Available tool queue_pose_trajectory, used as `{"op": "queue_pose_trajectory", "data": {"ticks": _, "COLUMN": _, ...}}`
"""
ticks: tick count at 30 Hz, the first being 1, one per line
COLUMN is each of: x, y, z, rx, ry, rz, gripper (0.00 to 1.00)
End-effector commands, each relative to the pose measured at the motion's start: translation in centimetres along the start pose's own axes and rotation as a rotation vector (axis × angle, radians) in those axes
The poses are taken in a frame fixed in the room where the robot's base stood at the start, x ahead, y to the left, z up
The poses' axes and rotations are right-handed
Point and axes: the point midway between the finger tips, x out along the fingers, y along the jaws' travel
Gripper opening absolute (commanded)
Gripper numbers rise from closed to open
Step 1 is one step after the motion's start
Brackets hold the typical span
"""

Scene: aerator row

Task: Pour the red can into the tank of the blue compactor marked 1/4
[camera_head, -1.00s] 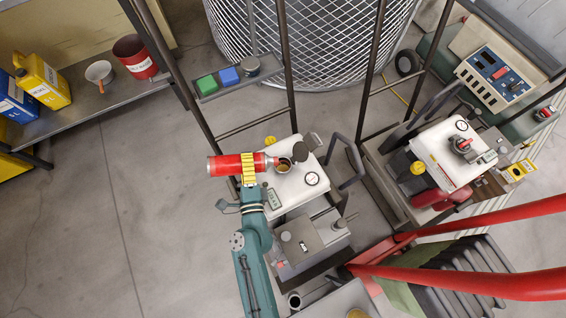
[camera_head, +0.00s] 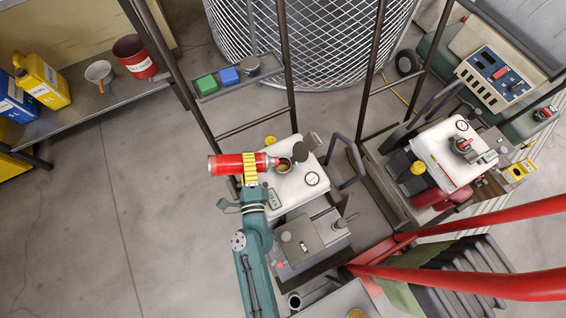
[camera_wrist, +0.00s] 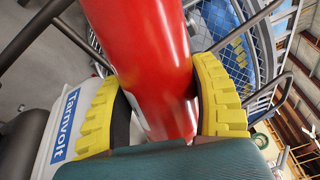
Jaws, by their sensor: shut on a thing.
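My gripper (camera_head: 249,168) has yellow ribbed fingers and is shut on the red can (camera_head: 224,165). The can lies about level in the head view, its narrow neck pointing right. The neck end is at the round open filler (camera_head: 285,165) on the white tank (camera_head: 290,190) of the near machine. I cannot tell whether the neck touches the rim, and no stream is clearly visible. In the wrist view the can (camera_wrist: 155,60) fills the middle between both fingers (camera_wrist: 165,110). The white tank with a blue "Tarnvolt" label (camera_wrist: 66,123) shows at left. No 1/4 mark is readable.
A dark lid (camera_head: 312,141) stands beside the filler. A second white-topped machine (camera_head: 440,155) is at right. A shelf with green and blue blocks (camera_head: 229,76) and dark frame posts stand behind. A bench (camera_head: 80,110) at left holds containers. Red bars (camera_head: 470,280) cross lower right.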

Motion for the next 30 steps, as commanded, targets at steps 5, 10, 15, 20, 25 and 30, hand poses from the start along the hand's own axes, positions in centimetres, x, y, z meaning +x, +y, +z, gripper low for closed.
{"op": "queue_pose_trajectory", "data": {"ticks": 5, "x": 0.02, "y": -0.08, "z": -0.05, "rx": 0.015, "ry": 0.0, "rz": -0.001, "gripper": 0.21}}
{"op": "queue_pose_trajectory", "data": {"ticks": 10, "x": 0.03, "y": -0.23, "z": -0.09, "rx": 0.031, "ry": 0.0, "rz": -0.002, "gripper": 0.21}}
{"op": "queue_pose_trajectory", "data": {"ticks": 15, "x": 0.03, "y": -0.39, "z": -0.13, "rx": 0.047, "ry": 0.0, "rz": -0.002, "gripper": 0.21}}
{"op": "queue_pose_trajectory", "data": {"ticks": 20, "x": 0.03, "y": -0.58, "z": -0.17, "rx": 0.062, "ry": 0.0, "rz": -0.002, "gripper": 0.21}}
{"op": "queue_pose_trajectory", "data": {"ticks": 25, "x": 0.03, "y": -0.79, "z": -0.21, "rx": 0.082, "ry": 0.0, "rz": -0.002, "gripper": 0.21}}
{"op": "queue_pose_trajectory", "data": {"ticks": 30, "x": 0.02, "y": -1.0, "z": -0.24, "rx": 0.103, "ry": -0.001, "rz": -0.001, "gripper": 0.21}}
